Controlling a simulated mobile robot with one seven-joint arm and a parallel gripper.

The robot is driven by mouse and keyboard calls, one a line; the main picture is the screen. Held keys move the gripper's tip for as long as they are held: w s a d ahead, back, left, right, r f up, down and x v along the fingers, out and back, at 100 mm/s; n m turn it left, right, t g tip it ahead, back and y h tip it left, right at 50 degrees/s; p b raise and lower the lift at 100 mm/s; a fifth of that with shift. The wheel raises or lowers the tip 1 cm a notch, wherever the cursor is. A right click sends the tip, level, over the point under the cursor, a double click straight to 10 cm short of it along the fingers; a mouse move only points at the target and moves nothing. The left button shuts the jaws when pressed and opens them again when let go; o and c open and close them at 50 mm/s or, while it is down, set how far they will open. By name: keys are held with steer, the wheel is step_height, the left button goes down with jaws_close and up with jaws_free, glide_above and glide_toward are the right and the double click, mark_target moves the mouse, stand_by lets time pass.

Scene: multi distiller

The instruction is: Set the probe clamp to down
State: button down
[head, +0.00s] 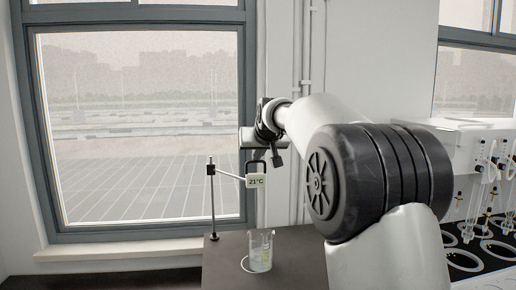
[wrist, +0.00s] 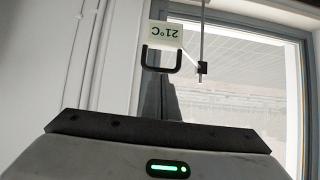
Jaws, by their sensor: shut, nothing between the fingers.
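The probe clamp (head: 210,169) is a small black block near the top of a thin upright rod, well above the beaker. A thin arm runs from it to a white 21°C display (head: 256,182) with a black loop handle (head: 257,166). The wrist view shows the display (wrist: 163,35), handle (wrist: 161,68) and clamp (wrist: 202,70) upside down.
A glass beaker (head: 260,252) with pale liquid stands on the dark bench (head: 292,255) below the display. A window (head: 140,120) is behind the stand. White lab equipment with glassware (head: 480,150) stands at the right. The bench between beaker and my arm looks clear.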

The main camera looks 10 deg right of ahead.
mark_target(257, 186)
step_height(257, 186, down, 14)
steer(key=b, duration=1)
steer(key=shift+r, duration=0.1)
steer(key=r+p, duration=0.1)
steer(key=r, duration=0.1)
steer(key=s+r+p, duration=0.1)
steer(key=r+p, duration=0.1)
steer(key=r, duration=0.1)
steer(key=shift+s, duration=0.2)
steer(key=s+r+g+p, duration=0.2)
steer(key=s+r+p, duration=0.1)
steer(key=s, duration=2.2)
steer(key=s+f+g+p, duration=0.1)
steer(key=s+f, duration=0.4)
steer(key=s, duration=0.5)
steer(key=s+f+g+p, duration=0.2)
steer(key=s+f, duration=0.4)
steer(key=s, duration=0.5)
steer(key=shift+g+p, duration=0.3)
steer(key=shift+p, duration=0.3)
